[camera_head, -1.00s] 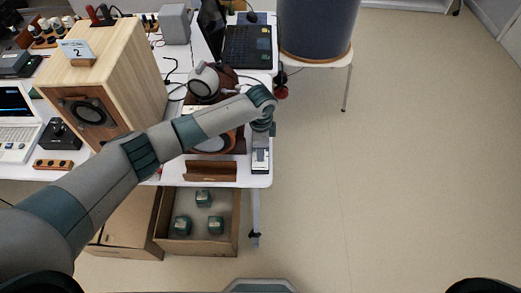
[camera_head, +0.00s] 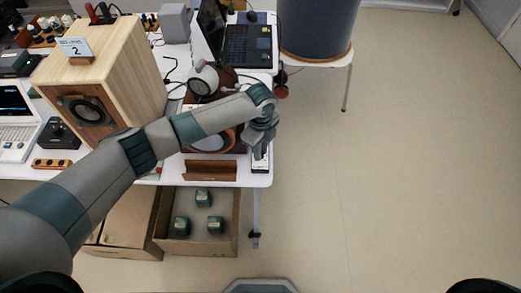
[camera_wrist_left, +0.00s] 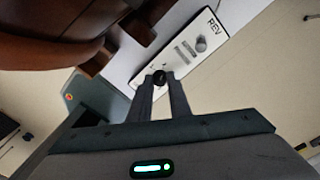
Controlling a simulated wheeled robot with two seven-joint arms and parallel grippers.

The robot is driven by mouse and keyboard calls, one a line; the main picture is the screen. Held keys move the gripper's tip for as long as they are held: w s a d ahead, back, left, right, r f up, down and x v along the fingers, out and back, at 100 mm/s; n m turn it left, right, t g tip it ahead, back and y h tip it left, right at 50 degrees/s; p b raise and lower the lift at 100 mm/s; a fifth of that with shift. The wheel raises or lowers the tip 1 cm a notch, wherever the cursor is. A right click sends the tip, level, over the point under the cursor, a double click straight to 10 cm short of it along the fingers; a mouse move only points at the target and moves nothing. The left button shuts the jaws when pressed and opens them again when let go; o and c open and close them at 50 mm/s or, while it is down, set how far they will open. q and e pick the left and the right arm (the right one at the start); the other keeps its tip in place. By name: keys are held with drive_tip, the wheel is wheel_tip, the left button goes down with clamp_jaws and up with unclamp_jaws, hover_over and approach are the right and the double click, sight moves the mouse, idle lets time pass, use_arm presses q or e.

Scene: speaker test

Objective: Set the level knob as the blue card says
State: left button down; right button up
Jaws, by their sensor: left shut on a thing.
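The pale blue card (camera_head: 75,48) stands in a wooden holder on top of the wooden speaker at the left. It shows a large 2 under a smaller line of text. A slim white device (camera_head: 260,165) lies at the table's right edge, mostly hidden by my left gripper (camera_head: 262,145). My left gripper is shut on a small black knob (camera_wrist_left: 160,77) at the panel's near end. The knob's scale is too small to read. My right gripper is out of view.
The wooden speaker (camera_head: 115,65) stands left, beneath my arm's reach. A brown wooden tray (camera_head: 210,174) lies left of the device. An open laptop (camera_head: 245,45) sits behind. A cardboard box (camera_head: 170,248) with green cubes is below the table. Floor at the right is clear.

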use_arm(q)
drive_tip(key=shift+w, duration=0.1)
drive_tip(key=c, duration=1.6)
unclamp_jaws()
drive_tip(key=shift+c, duration=0.2)
drive_tip(key=shift+r, duration=0.1)
wheel_tip(320, 180, up, 17)
drive_tip(key=b, duration=0.4)
drive_tip(key=shift+r, duration=0.15)
